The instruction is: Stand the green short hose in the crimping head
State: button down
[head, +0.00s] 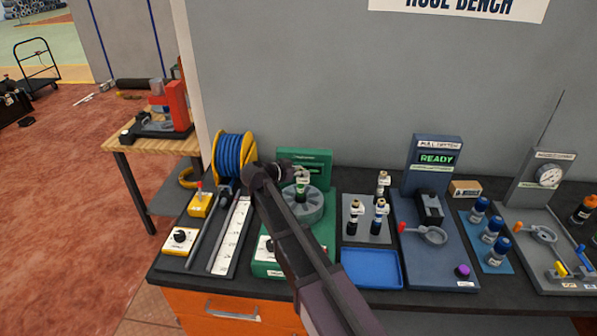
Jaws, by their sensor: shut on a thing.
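A short hose piece with a green band (300,194) is upright at the middle of the round grey crimping head (315,211) on the green machine. My gripper (301,179) is above the head and shut on the top of this hose. The hose's lower end is hard to make out, so I cannot tell whether it is seated in the head or just above it. My own arm crosses in front of the green machine and hides part of its base and the left of the head.
A blue hose reel (235,155) and a white measuring strip (230,236) are on the left. A rack of dark hoses (352,232), an empty blue tray (371,268) and a grey-blue tester reading READY (436,160) stand close on the right.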

jog(key=shift+f+b, duration=0.3)
jog(key=c, duration=0.7)
grip_release()
jog(key=shift+c, duration=0.2)
jog(key=shift+s, duration=0.1)
jog(key=p+v, duration=0.4)
jog(key=v, duration=0.7)
jog(key=shift+d, duration=0.15)
dwell(0.9)
